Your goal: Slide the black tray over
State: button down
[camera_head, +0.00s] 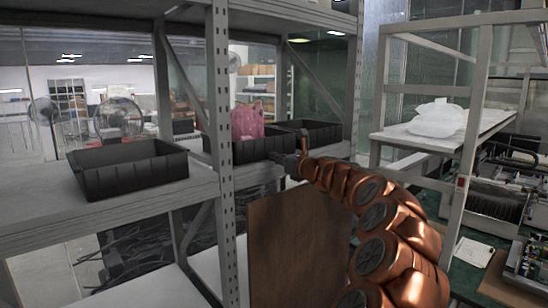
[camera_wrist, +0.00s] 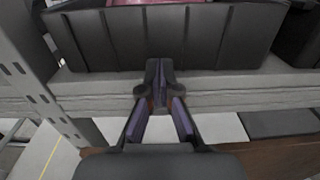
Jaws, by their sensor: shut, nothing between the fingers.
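Several black trays stand on the grey shelf. One black tray (camera_head: 262,152), with a pink bag (camera_head: 247,121) in it, is just right of the shelf post. Its ribbed front wall fills the top of the wrist view (camera_wrist: 205,40). My gripper (camera_head: 284,158) is shut and empty at the right part of that tray's front. In the wrist view my fingertips (camera_wrist: 158,68) overlap the lower edge of the front wall; I cannot tell whether they touch it. Another black tray (camera_head: 130,180) sits left of the post and looks empty. A third black tray (camera_head: 325,134) is right of the middle one.
The upright shelf post (camera_head: 227,200) separates the left tray from the middle one. A brown panel (camera_head: 300,245) stands below the shelf edge. At the right, a white bag (camera_head: 437,118) lies on another rack. Bare shelf surface (camera_head: 35,188) shows left of the left tray.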

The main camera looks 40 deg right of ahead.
jog(key=s+b, duration=0.1)
jog(key=s, duration=1.1)
jog(key=shift+s+d+b, duration=0.3)
jog(key=shift+s+b, duration=0.05)
jog(key=shift+b, duration=0.05)
